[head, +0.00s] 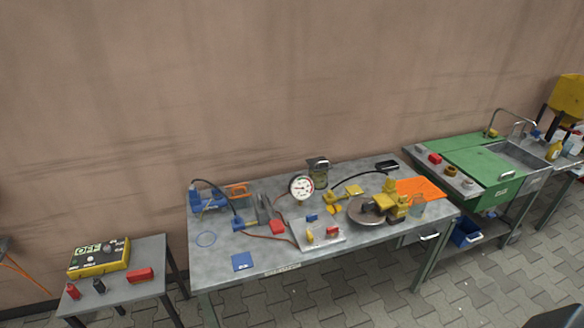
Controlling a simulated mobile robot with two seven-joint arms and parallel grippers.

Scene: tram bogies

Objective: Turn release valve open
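No part is clearly marked as the release valve from this distance. A pale plate (324,234) on the long grey workbench (218,262) bears small blue, red and yellow parts that look like valve handles; their settings are too small to read. A round white dial gauge (301,187) stands upright behind the plate. To the right of the plate is a yellow assembly (386,195) beside a round brown-grey disc (365,211). Neither of my grippers is in view, and nothing is seen touching these parts.
A small table (140,285) at the left holds a yellow box (99,258) reading OFF. A green sink unit (470,155) stands at the right. An orange cloth (420,188) and a blue square (242,261) lie on the workbench. Paved floor is open in front.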

